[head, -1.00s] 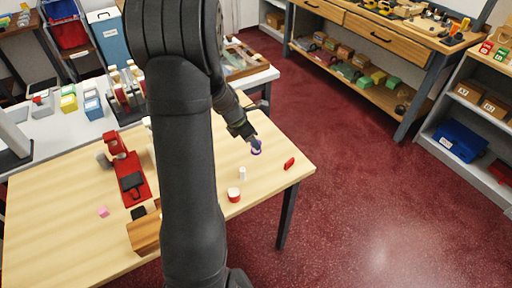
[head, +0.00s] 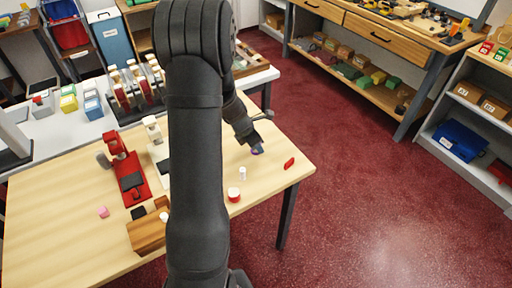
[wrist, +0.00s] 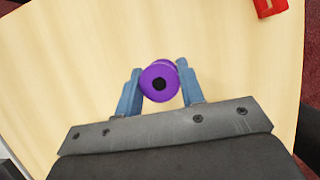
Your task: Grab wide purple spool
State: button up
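The wide purple spool (wrist: 160,82) is between my gripper's two blue fingers in the wrist view, its round end with a dark centre hole facing the camera. My gripper (wrist: 160,88) has one finger on each side of the spool, with almost no gap visible. I cannot tell whether the fingers press on it. In the head view the gripper (head: 256,149) is low over the right part of the wooden table, and the spool (head: 257,152) is mostly hidden by the fingers.
A red object (head: 289,162) lies to the right near the table edge. A small white spool (head: 242,173) and a red-and-white spool (head: 234,194) stand in front.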

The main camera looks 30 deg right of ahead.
jog(key=shift+c, duration=0.9)
